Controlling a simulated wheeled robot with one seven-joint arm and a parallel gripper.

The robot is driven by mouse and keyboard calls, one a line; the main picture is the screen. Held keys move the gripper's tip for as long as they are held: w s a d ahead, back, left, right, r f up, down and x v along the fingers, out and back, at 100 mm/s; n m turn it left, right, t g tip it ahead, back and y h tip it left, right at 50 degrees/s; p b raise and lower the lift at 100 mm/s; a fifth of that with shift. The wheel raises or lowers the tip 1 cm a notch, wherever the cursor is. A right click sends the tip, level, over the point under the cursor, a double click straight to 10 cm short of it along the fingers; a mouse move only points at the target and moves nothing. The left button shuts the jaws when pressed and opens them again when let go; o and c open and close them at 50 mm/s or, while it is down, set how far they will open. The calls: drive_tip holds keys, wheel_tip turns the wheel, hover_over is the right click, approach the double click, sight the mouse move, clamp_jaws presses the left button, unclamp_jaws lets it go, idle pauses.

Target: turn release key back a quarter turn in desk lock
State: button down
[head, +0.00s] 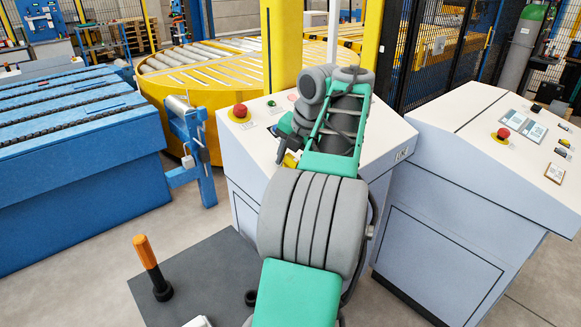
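The near control desk (395,141) has a pale sloped top and grey sides. My arm reaches across it, and my gripper (284,150) is low over the desk top, mostly hidden behind my own arm links. Its fingertips are too small and covered to tell open from shut. A small yellow piece (291,160) shows right at the gripper; I cannot tell whether it is part of the release key. The release key and the desk lock cannot be made out.
The desk also carries a red mushroom button (240,111) on a yellow base and a green button (271,103). A second desk (473,107) stands to the right. A blue post (189,140), yellow roller turntable (165,85) and blue conveyor (85,170) are left.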

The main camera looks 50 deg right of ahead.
drive_tip(key=shift+a+n+b, duration=0.1)
drive_tip(key=shift+n+b, duration=0.25)
drive_tip(key=shift+n, duration=0.55)
drive_tip(key=shift+r, duration=0.2)
drive_tip(key=n+b, duration=0.1)
drive_tip(key=n, duration=0.1)
drive_tip(key=n+b, duration=0.1)
drive_tip(key=n, duration=0.1)
drive_tip(key=shift+d+f, duration=0.2)
drive_tip(key=shift+d, duration=0.15)
drive_tip(key=shift+n, duration=1.1)
drive_tip(key=shift+f, duration=0.1)
